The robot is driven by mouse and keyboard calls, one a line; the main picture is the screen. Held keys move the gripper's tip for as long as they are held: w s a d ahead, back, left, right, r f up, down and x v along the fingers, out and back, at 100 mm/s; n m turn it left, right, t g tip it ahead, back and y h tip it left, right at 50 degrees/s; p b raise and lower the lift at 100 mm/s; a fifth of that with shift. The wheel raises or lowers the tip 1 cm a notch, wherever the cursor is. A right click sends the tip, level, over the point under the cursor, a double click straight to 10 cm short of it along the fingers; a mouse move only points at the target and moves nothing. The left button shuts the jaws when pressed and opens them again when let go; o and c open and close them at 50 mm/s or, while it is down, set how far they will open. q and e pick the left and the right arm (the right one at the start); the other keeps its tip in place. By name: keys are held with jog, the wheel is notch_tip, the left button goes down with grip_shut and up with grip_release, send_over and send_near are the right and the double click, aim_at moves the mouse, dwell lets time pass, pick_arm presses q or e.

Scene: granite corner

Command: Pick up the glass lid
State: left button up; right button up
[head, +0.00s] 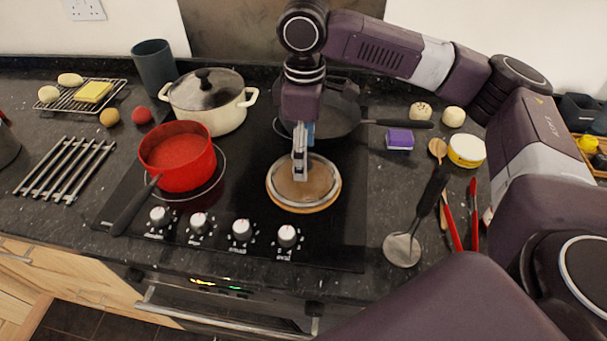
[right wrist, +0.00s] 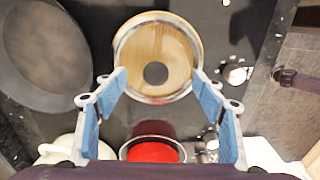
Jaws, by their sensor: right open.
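A round glass lid (head: 290,178) with a metal rim lies on a round wooden board on the front right of the black hob. In the right wrist view the glass lid (right wrist: 155,48) shows its grey knob in the middle and the wood through the glass. My right gripper (head: 300,168) points down over the lid and partly hides it in the head view. In the right wrist view its blue-padded fingers (right wrist: 160,78) are open with nothing between them, spread to either side of the knob's line.
A cream pot (head: 222,118) with another knobbed glass lid (head: 207,90) stands at the back left. A red saucepan (head: 178,165) is left of the wooden board (head: 304,209), and a dark frying pan (head: 335,122) is behind it. Utensils, including a strainer (head: 402,250), lie right.

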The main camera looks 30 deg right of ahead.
jog(key=f, duration=0.4)
jog(key=shift+w+d, duration=0.1)
jog(key=shift+w, duration=0.25)
jog(key=shift+s, duration=0.2)
grip_shut()
